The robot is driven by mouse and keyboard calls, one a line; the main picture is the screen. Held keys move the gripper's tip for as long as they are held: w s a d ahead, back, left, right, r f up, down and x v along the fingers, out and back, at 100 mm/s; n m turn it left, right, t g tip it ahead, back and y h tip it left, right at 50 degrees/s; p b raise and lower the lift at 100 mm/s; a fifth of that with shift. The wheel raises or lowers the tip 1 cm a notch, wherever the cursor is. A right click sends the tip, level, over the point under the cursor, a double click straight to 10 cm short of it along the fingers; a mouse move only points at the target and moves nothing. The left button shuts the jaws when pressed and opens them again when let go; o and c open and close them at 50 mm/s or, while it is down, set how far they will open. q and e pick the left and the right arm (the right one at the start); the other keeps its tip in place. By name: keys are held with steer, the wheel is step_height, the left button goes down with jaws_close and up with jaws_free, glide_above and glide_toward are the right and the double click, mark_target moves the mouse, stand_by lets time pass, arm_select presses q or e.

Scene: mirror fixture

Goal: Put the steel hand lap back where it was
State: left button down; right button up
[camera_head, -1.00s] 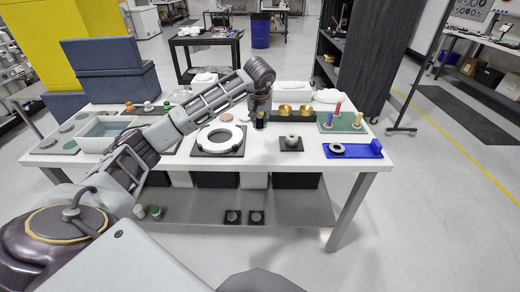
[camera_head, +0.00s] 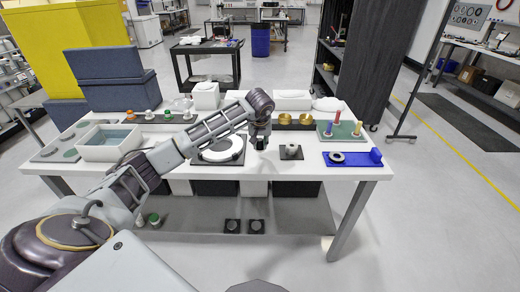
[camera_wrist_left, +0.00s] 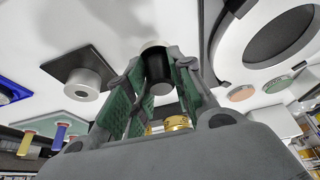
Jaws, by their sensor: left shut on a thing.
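My left gripper (camera_head: 261,142) comes in from the left over the white table, beside a white ring. In the left wrist view its green-padded fingers (camera_wrist_left: 150,95) are shut on a dark cylindrical piece, which I take to be the steel hand lap (camera_wrist_left: 157,68). It has a pale upper end and a grey round lower end in that picture. I cannot tell whether it touches the table. A grey cylinder (camera_head: 291,151) stands on a dark square plate just right of my gripper; it also shows in the left wrist view (camera_wrist_left: 83,80). My right gripper is out of view.
The white ring (camera_head: 238,146) lies on a dark plate left of my gripper. Brass pieces (camera_head: 285,119) stand behind. A green board with coloured pegs (camera_head: 325,130) and a blue fixture (camera_head: 352,161) are at right. A water-filled tray (camera_head: 84,151) is at left.

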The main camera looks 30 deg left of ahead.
mark_target(260, 148)
arm_select(q)
steer(key=shift+f, duration=2)
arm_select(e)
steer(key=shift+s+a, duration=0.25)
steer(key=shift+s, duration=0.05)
